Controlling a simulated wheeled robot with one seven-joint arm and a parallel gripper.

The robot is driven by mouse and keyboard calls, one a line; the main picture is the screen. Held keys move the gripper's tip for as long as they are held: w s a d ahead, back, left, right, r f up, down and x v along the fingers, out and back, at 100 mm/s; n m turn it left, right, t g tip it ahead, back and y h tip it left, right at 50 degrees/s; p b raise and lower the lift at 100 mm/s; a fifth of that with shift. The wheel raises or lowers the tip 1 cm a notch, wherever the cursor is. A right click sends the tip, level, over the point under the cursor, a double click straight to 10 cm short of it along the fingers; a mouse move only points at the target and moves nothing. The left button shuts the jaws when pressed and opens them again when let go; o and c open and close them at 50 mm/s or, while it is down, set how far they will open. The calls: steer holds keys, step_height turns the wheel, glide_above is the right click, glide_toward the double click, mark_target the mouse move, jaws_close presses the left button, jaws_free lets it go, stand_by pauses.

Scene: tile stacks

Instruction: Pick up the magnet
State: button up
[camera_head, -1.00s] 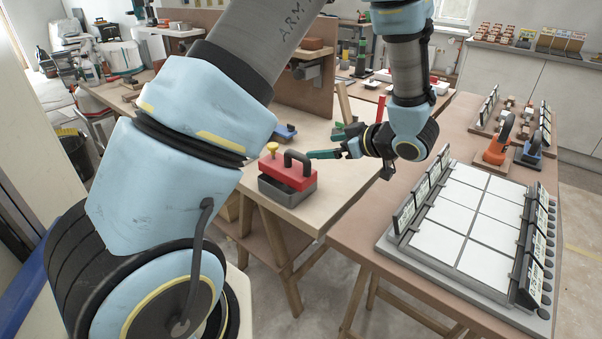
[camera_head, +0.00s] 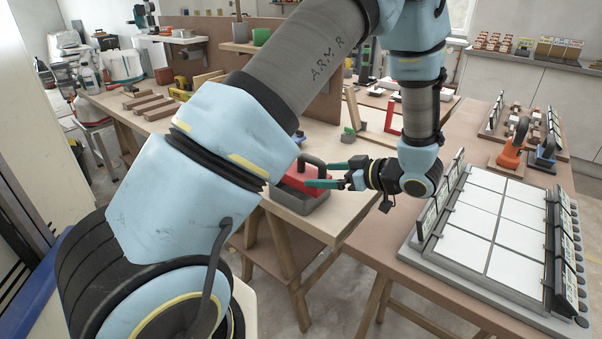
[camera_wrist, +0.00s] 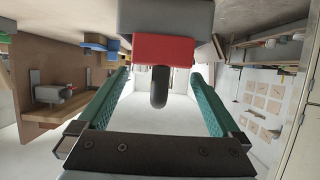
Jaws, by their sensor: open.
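The magnet is a red block with a black handle. In the head view the red magnet (camera_head: 312,182) sits on a grey base (camera_head: 298,199) at the near corner of the light wooden table, partly hidden by my arm. My gripper (camera_head: 324,174) is at its right side, level with the handle, with its teal fingers pointing left. In the wrist view the magnet (camera_wrist: 176,49) is ahead, and its black handle (camera_wrist: 159,86) lies between the two open fingers (camera_wrist: 156,97), touching neither visibly.
A grey board with white tiles (camera_head: 482,229) stands on the brown table to the right. An orange-handled tool (camera_head: 512,146) and a blue one (camera_head: 544,154) stand behind it. Wooden bars (camera_head: 152,105) lie on the light table at the back left.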

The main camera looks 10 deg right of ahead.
mark_target(310, 174)
steer(key=shift+p+x, duration=1.05)
steer(key=shift+x, duration=2.3)
steer(key=shift+s+f, duration=0.1)
jaws_close()
